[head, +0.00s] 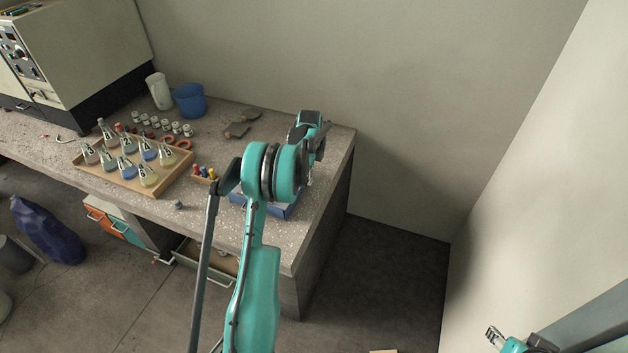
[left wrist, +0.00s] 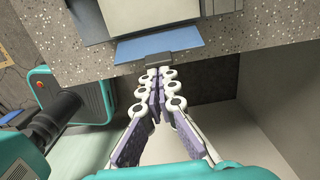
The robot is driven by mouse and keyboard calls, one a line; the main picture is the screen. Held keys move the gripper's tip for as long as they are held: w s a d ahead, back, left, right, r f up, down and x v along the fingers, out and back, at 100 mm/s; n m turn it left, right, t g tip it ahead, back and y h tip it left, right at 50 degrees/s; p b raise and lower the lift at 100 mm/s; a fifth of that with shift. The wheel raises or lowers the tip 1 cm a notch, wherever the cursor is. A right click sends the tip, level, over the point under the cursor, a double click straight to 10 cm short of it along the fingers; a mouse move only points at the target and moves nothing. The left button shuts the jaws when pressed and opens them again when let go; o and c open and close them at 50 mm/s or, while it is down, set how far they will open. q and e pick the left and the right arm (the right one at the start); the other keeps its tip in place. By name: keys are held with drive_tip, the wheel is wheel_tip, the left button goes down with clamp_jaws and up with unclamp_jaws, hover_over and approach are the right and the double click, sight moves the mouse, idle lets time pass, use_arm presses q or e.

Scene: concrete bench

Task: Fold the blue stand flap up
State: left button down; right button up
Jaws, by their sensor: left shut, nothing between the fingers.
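The blue stand (head: 284,210) sits on the right end of the bench, mostly hidden behind my left arm in the head view. In the left wrist view its blue flap (left wrist: 200,47) sticks out flat from under a grey block (left wrist: 160,18), near the bench edge. A small dark grey tab (left wrist: 158,59) is at the flap's near edge. My left gripper (left wrist: 158,72) is shut and empty, its fingertips right at this tab; I cannot tell whether they touch. My right gripper (head: 495,337) is far off at the lower right, and its opening is unclear.
A wooden tray of flasks (head: 150,190), small jars, a blue cup (head: 189,100) and a white cup (head: 159,91) stand left on the bench (head: 225,235). A small rack with coloured caps (head: 204,174) is beside my arm. A drawer (head: 205,258) hangs open below.

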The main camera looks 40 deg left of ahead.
use_arm(q)
drive_tip(key=shift+s+a+r, duration=0.1)
drive_tip(key=shift+a+r, duration=0.1)
drive_tip(key=shift+a, duration=0.25)
drive_tip(key=shift+s+a+r, duration=0.1)
drive_tip(key=shift+a+r, duration=0.05)
drive_tip(key=shift+a, duration=0.3)
drive_tip(key=shift+s+a+r, duration=0.1)
drive_tip(key=shift+s+a, duration=0.05)
drive_tip(key=shift+a, duration=0.55)
use_arm(e)
drive_tip(key=shift+d+r, duration=0.1)
drive_tip(key=shift+r, duration=0.15)
use_arm(q)
drive_tip(key=shift+s+a, duration=0.1)
drive_tip(key=shift+a, duration=0.1)
drive_tip(key=shift+d, duration=0.1)
drive_tip(key=shift+d, duration=0.3)
wheel_tip(320, 180, up, 10)
drive_tip(key=p, duration=0.2)
drive_tip(key=shift+f+p, duration=0.25)
drive_tip(key=shift+p, duration=0.15)
use_arm(e)
drive_tip(key=shift+s+a+r, duration=0.2)
drive_tip(key=shift+a+r, duration=0.05)
drive_tip(key=shift+r, duration=0.4)
drive_tip(key=shift+s+a+r, duration=0.2)
drive_tip(key=shift+r, duration=0.4)
